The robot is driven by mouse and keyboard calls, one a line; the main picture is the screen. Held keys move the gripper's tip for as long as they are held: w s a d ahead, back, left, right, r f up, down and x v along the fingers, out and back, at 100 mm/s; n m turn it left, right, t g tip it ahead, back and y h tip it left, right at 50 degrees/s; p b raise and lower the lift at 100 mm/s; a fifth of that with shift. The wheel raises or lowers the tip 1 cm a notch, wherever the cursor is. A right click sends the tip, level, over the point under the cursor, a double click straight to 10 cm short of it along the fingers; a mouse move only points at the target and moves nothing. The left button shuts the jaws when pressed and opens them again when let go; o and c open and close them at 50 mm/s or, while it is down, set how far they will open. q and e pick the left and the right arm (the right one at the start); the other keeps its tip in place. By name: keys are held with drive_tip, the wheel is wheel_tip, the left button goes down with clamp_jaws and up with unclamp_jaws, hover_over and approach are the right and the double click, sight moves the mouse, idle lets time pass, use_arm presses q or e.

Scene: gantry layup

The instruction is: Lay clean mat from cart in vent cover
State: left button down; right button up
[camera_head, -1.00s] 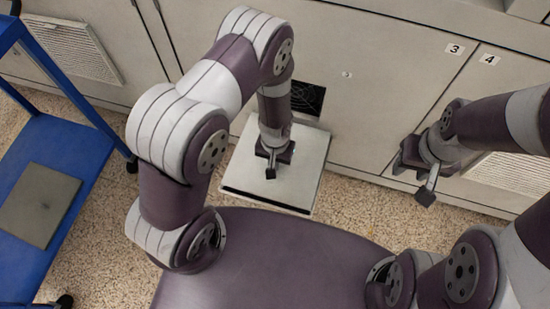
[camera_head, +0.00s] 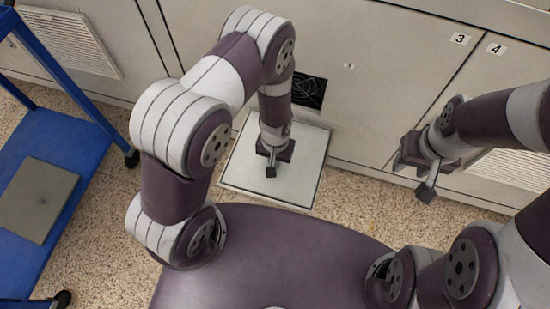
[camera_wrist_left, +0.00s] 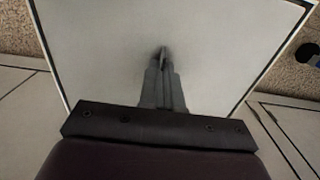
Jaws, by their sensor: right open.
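The vent cover (camera_head: 235,180) is a pale square panel with a thin raised rim. It lies folded down from the cabinet front, below a dark fan opening (camera_head: 309,90), and its visible inner face is bare. My left gripper (camera_head: 271,171) points down over the cover, with its fingers together and nothing seen between them. In the left wrist view the fingertips (camera_wrist_left: 163,52) are at or very near the panel (camera_wrist_left: 100,50); I cannot tell whether they touch. A flat grey mat (camera_head: 37,200) lies on the blue cart at left. My right gripper (camera_head: 417,178) is open and empty near the cabinet at right.
The blue cart (camera_head: 66,138) stands at the left, with its frame rising at the edge. Cabinet panels labelled 3 and 4 (camera_head: 478,44) line the back. A louvred vent (camera_head: 72,42) is at back left, another (camera_head: 510,165) at right. Speckled floor (camera_head: 350,205) is clear between.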

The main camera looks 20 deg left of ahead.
use_arm(q)
drive_tip(key=shift+f, duration=0.3)
drive_tip(key=c, duration=1.3)
unclamp_jaws()
drive_tip(key=shift+o, duration=0.2)
wheel_tip(320, 180, up, 13)
drive_tip(key=p, duration=0.5)
drive_tip(key=shift+w, duration=0.2)
drive_tip(key=shift+f, duration=0.15)
